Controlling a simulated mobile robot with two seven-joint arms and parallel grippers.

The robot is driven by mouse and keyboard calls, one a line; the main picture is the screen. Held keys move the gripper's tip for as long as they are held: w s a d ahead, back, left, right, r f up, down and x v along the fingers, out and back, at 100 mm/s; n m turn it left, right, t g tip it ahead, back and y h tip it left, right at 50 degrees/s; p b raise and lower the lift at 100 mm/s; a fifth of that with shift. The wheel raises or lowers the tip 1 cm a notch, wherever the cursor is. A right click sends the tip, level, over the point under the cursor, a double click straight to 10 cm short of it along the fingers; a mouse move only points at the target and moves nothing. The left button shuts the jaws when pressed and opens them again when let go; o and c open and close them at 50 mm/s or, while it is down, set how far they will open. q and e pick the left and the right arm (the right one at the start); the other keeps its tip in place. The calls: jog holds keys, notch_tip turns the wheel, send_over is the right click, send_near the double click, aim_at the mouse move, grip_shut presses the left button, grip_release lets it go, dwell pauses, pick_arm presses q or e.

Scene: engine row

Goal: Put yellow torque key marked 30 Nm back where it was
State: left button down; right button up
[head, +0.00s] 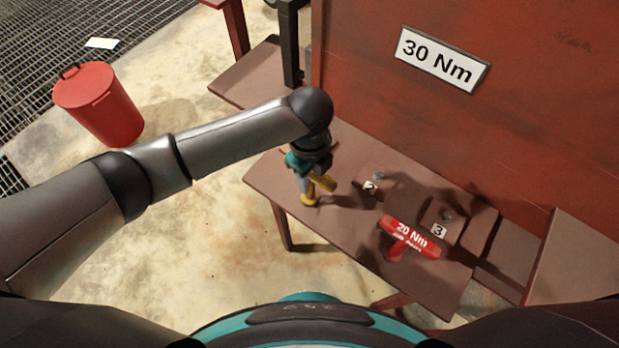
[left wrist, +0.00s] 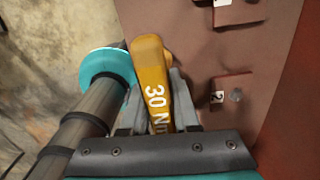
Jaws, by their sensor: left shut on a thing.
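The yellow torque key (head: 322,183) shows partly below my left gripper (head: 310,172) in the head view, over the left end of the red-brown bench (head: 340,226). In the left wrist view the key (left wrist: 152,80) carries the white marking "30 N", the rest hidden by the gripper. My left gripper (left wrist: 155,118) is shut on it. I cannot tell whether the key touches the bench. A white "30 Nm" sign (head: 438,59) is on the red panel behind. My right gripper is not in view.
A red key marked 20 Nm (head: 410,235) is at the bench's front, right of my left gripper. Bolted blocks numbered 2 (head: 375,180) and 3 (head: 442,222) sit on the bench; block 2 (left wrist: 232,90) is right of the key in the wrist view. A red bin (head: 98,103) stands left.

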pick_arm(q)
jog(key=shift+d, duration=0.1)
jog(key=c, duration=0.7)
grip_release()
jog(key=shift+f, duration=0.2)
jog(key=shift+o, duration=0.2)
notch_tip(320, 180, up, 12)
jog(key=p, duration=0.3)
jog(key=shift+r+p, duration=0.2)
jog(key=shift+p, duration=0.1)
